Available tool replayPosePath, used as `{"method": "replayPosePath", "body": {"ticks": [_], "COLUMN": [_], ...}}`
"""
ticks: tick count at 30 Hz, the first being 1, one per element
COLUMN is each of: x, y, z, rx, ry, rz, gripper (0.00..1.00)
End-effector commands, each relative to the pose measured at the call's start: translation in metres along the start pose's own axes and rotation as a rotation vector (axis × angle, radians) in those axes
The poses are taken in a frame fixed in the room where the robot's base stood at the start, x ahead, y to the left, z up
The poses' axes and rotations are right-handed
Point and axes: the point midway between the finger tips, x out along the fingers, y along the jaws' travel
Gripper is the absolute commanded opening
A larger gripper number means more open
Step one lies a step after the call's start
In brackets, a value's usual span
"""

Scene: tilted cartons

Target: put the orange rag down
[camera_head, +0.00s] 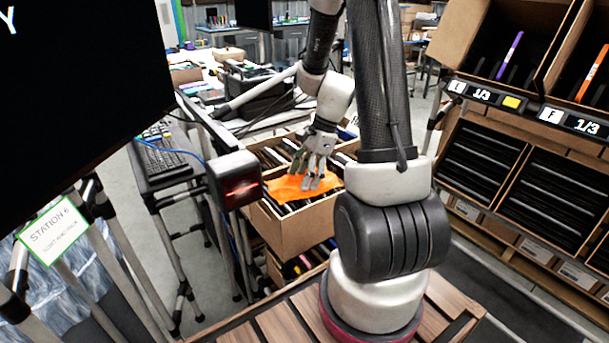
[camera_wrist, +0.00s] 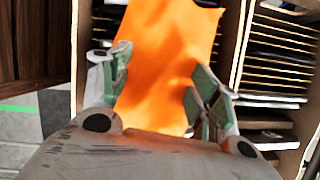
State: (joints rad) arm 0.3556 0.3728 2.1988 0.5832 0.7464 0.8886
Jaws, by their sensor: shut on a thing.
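The orange rag (camera_head: 300,187) is a flat, slightly creased cloth at the carton's near side in the head view. It also fills the middle of the wrist view (camera_wrist: 168,60), between the fingers. My gripper (camera_head: 312,180) is over the rag, fingers pointing down, shut on it. In the wrist view my gripper (camera_wrist: 160,85) has one finger on each side of the cloth. The rag lies across or just above the upright dark items in the carton; I cannot tell if it touches them. The part under my fingers is hidden.
The open cardboard carton (camera_head: 282,232) holds rows of thin dark items. A black scanner box with a red light (camera_head: 236,180) stands close at its left. Shelves of cartons (camera_head: 490,165) stand at the right. A keyboard (camera_head: 160,160) is at the left.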

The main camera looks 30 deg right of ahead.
Motion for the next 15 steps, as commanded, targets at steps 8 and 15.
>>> {"method": "replayPosePath", "body": {"ticks": [8,15], "x": [0.0009,0.0039], "y": [0.0000,0.0000], "z": [-0.0004,-0.0017], "rx": [0.000,-0.001], "ry": [0.000,0.000], "rz": [0.000,0.000], "gripper": [0.32,0.82]}}
